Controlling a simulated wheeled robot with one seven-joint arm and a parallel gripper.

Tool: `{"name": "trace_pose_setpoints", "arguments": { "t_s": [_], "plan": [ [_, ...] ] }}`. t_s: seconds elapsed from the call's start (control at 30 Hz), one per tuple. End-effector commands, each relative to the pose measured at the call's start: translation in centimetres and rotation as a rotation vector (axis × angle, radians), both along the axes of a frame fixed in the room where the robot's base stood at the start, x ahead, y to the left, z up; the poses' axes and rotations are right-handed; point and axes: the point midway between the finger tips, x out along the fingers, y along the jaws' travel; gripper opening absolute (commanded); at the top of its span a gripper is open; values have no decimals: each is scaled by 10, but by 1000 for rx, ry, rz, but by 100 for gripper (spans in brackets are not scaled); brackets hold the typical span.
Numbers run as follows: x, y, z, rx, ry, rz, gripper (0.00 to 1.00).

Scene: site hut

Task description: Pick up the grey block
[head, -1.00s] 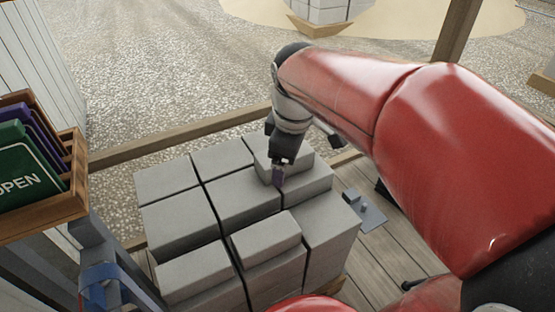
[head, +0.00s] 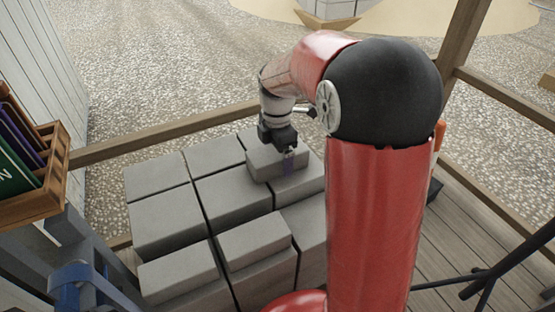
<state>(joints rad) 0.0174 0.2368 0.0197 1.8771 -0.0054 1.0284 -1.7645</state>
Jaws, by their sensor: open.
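Several grey blocks are stacked close together in a pile. One grey block (head: 262,168) lies on top at the far right of the pile, and another loose-looking grey block (head: 254,241) lies on top nearer me. The jaws are open. The far finger is hidden, and I cannot tell whether the fingers touch the block.
Wooden rails (head: 165,137) run behind the pile. A wooden rack (head: 40,190) with signs stands at the left, above a blue-grey frame. Planked floor (head: 470,225) lies to the right, with a black stand at the far right edge. My red arm covers the pile's right side.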

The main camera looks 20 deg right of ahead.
Motion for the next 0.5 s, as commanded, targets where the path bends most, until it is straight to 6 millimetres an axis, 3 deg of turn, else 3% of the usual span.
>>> {"name": "trace_pose_setpoints", "arguments": {
  "t_s": [0.1, 0.33, 0.5],
  "plan": [
    [0, 0, -10, 0, 0, -1, 89],
    [0, 0, -11, 0, -1, -2, 89],
    [0, 0, -10, 0, -1, -2, 67]
  ]
}}
